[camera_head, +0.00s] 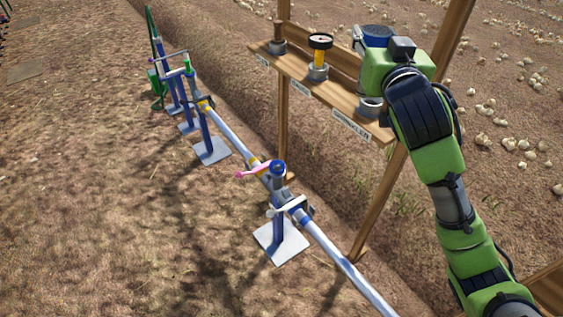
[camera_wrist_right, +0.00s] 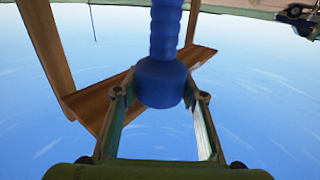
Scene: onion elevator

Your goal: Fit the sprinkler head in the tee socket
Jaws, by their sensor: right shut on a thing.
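The sprinkler head (camera_head: 377,33) is a blue, round-bodied part high at the shelf's right end. My right gripper (camera_head: 372,44) is shut on it. In the right wrist view the blue sprinkler head (camera_wrist_right: 161,82) sits between the two fingers, with a ribbed blue stem running to the top of the picture. The tee socket (camera_head: 278,168) shows as a blue ring on a grey upright above the pipe line, well below and left of my right gripper. A pink lever stands beside it. My left gripper is not in view.
A white pipe (camera_head: 345,262) runs diagonally over brown soil.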

